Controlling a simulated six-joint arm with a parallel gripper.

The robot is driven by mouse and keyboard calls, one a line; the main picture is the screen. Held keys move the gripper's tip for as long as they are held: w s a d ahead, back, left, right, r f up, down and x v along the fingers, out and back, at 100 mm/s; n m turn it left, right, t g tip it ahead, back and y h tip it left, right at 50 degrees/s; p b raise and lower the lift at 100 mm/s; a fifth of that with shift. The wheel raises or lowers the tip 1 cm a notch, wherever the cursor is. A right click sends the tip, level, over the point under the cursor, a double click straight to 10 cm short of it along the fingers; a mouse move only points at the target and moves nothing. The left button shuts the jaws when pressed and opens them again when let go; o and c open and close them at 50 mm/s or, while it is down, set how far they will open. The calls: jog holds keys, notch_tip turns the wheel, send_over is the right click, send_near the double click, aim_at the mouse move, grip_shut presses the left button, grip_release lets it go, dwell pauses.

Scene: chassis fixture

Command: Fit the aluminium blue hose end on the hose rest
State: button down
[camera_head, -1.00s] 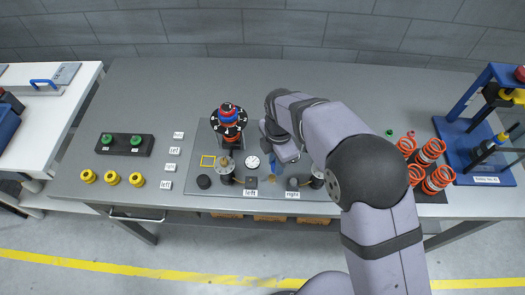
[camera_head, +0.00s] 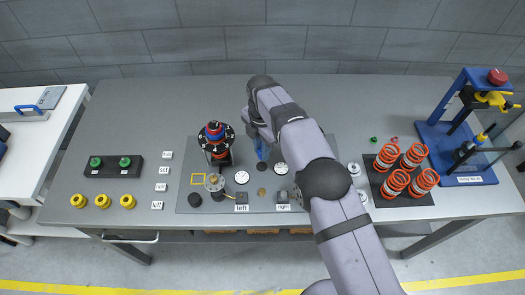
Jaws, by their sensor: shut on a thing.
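My gripper (camera_head: 262,138) points down over the back middle of the grey fixture plate (camera_head: 187,178), partly hidden by my own wrist. It is shut on a small blue part (camera_head: 263,152), which looks like the blue hose end. The part sits just above or at the plate, behind and between two white dials; I cannot tell whether it touches anything. A small dark round spot lies just below it. I cannot make out the hose rest for certain.
A dark tower with a red-and-blue knob (camera_head: 215,132) stands left of my gripper. White dials (camera_head: 241,177) (camera_head: 280,169) and a brass fitting (camera_head: 214,182) are in front. Orange springs (camera_head: 397,185) and a blue press (camera_head: 437,135) stand right. The table's back is clear.

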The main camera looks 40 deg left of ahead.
jog(key=shift+f+b, duration=1.05)
jog(key=shift+f, duration=0.85)
jog(key=shift+f+b, duration=0.15)
jog(key=shift+b, duration=0.15)
jog(key=shift+f+b, duration=0.45)
jog(key=shift+f, duration=0.2)
jog(key=shift+f+b, duration=0.25)
jog(key=shift+b, duration=0.25)
dwell(1.6)
jog(key=c, duration=1.5)
grip_release()
jog(key=shift+o, duration=0.2)
jog(key=shift+r, duration=0.1)
